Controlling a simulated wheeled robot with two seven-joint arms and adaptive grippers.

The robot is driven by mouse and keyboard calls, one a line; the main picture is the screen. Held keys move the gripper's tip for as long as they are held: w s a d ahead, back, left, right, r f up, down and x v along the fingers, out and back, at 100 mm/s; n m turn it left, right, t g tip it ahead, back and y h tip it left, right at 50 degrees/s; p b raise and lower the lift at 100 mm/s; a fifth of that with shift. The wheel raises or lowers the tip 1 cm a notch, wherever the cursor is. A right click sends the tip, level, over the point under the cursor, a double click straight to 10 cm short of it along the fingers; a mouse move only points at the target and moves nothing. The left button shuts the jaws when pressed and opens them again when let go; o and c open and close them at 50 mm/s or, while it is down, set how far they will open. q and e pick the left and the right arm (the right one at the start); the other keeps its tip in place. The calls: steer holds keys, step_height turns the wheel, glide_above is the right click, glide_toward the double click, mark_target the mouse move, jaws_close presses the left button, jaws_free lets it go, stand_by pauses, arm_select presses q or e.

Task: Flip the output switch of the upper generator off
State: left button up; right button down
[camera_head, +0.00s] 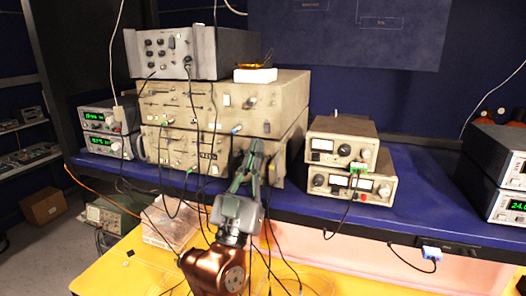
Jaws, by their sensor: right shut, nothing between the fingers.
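Two wide beige instruments are stacked on the blue bench; I take the top one as the upper generator (180,101) and the one below as the lower generator (175,150). Their fronts carry knobs, small switches and plugged cables. The output switch is too small to tell apart. My right gripper (252,150) is shut and empty, pointing up, in front of the lower generator's right part and hiding some of it. Its tips are below the upper generator's front; whether they touch anything I cannot tell. My left gripper is not in view.
A grey box (195,52) and a small white block (255,75) sit on top of the stack. Two smaller beige meters (342,140) stand to the right. Green-display units (104,116) stand to the left. Cables hang across the fronts and bench edge.

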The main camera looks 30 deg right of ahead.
steer(key=f+b+v, duration=0.1)
steer(key=b+v, duration=0.3)
steer(key=v, duration=0.5)
steer(key=shift+w+d+f, duration=0.25)
steer(key=shift+w+f, duration=0.05)
